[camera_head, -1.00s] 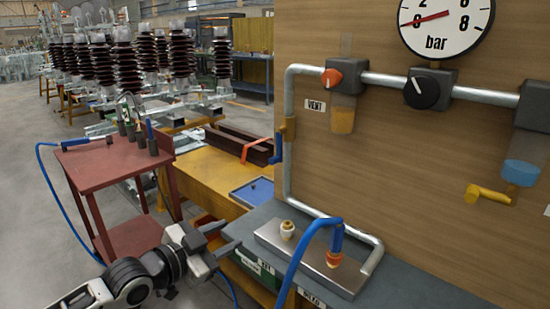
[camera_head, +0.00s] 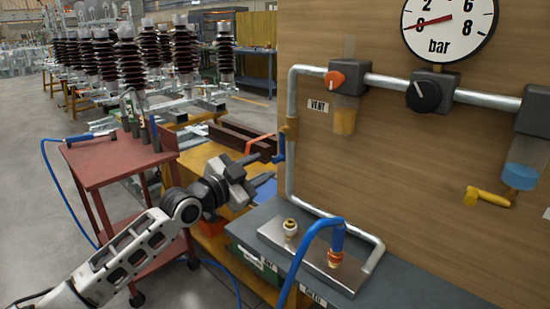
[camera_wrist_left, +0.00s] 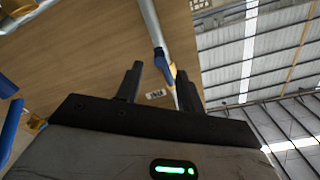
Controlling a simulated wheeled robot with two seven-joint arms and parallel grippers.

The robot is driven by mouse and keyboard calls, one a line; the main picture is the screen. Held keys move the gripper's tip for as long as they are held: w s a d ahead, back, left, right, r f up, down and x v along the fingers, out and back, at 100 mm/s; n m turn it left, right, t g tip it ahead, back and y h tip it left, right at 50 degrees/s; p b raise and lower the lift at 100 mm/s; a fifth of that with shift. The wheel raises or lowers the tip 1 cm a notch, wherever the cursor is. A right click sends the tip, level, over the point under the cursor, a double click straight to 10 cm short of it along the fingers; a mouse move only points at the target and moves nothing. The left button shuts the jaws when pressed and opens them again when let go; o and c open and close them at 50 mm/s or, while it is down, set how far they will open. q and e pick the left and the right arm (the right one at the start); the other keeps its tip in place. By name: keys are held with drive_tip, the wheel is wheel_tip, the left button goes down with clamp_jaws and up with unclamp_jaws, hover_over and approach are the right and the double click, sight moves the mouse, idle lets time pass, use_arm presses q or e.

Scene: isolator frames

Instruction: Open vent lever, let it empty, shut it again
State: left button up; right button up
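A blue lever (camera_head: 280,148) hangs down from a brass valve (camera_head: 290,128) on the left upright pipe, below and left of a VENT label (camera_head: 318,106). My left gripper (camera_head: 265,166) is just left of the lever in the head view, its fingers pointing at the pipe. In the left wrist view the fingers (camera_wrist_left: 160,70) are spread, with the blue lever (camera_wrist_left: 160,62) showing between and beyond their tips. I see no contact. The gauge (camera_head: 447,22) has its red needle pointing left and slightly down. My right gripper is out of view.
An orange knob (camera_head: 335,78), a black knob (camera_head: 423,96) and a yellow lever (camera_head: 487,198) sit on the wooden panel. A blue hose (camera_head: 306,262) rises from a metal block (camera_head: 310,262) on the grey bench. A red cart (camera_head: 110,160) stands left.

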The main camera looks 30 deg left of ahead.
sight(275, 161)
use_arm(q)
drive_tip(key=w, duration=0.2)
drive_tip(key=w+d, duration=0.1)
drive_tip(key=w, duration=0.2)
drive_tip(key=shift+w, duration=0.3)
